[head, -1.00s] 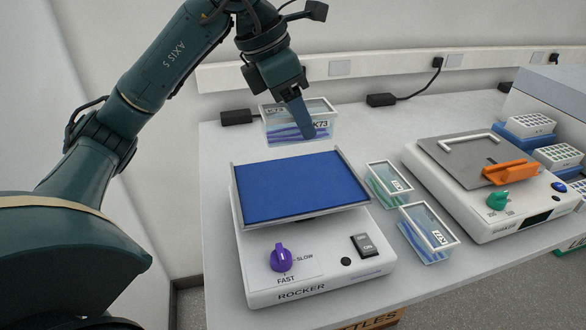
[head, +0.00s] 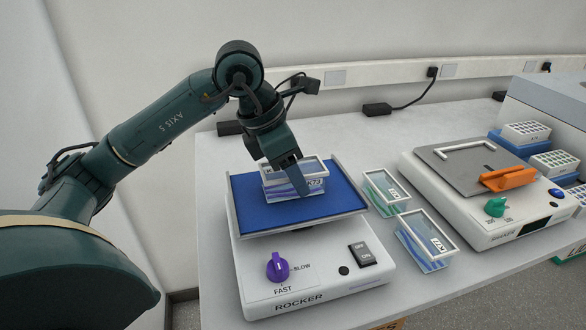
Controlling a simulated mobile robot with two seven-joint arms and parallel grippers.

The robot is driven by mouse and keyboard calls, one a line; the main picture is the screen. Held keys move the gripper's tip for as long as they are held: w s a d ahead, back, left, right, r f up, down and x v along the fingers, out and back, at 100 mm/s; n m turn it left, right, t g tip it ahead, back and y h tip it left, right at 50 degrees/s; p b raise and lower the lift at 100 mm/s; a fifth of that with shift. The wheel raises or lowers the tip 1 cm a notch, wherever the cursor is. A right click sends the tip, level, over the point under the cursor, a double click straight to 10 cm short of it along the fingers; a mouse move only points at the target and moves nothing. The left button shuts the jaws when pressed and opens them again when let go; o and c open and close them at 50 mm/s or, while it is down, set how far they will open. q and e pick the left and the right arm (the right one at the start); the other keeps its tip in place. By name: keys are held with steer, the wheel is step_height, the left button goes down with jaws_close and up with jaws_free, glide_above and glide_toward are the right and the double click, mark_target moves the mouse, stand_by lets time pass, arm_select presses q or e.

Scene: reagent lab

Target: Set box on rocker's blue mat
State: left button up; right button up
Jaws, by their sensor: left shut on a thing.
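The clear box labelled K73 (head: 314,186), with a pale rim and purple-blue stripes, is over the back-middle part of the blue mat (head: 255,212) on the rocker (head: 320,262). It looks level and on or very close to the mat; I cannot tell whether its base touches. My left gripper (head: 299,188) is shut on the box, with one finger in front of its near wall. The other finger is hidden. My right gripper is not in view.
Two similar boxes, one with green (head: 385,190) and one with blue stripes (head: 426,242), stand right of the rocker. Farther right is a shaker (head: 470,205) with an orange clamp (head: 507,179). A black power adapter (head: 377,109) lies at the back.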

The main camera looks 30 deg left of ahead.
arm_select(q)
steer(key=o, duration=1)
steer(key=shift+o, duration=0.2)
steer(key=shift+r, duration=0.1)
steer(key=p+v, duration=0.1)
steer(key=v, duration=1.1)
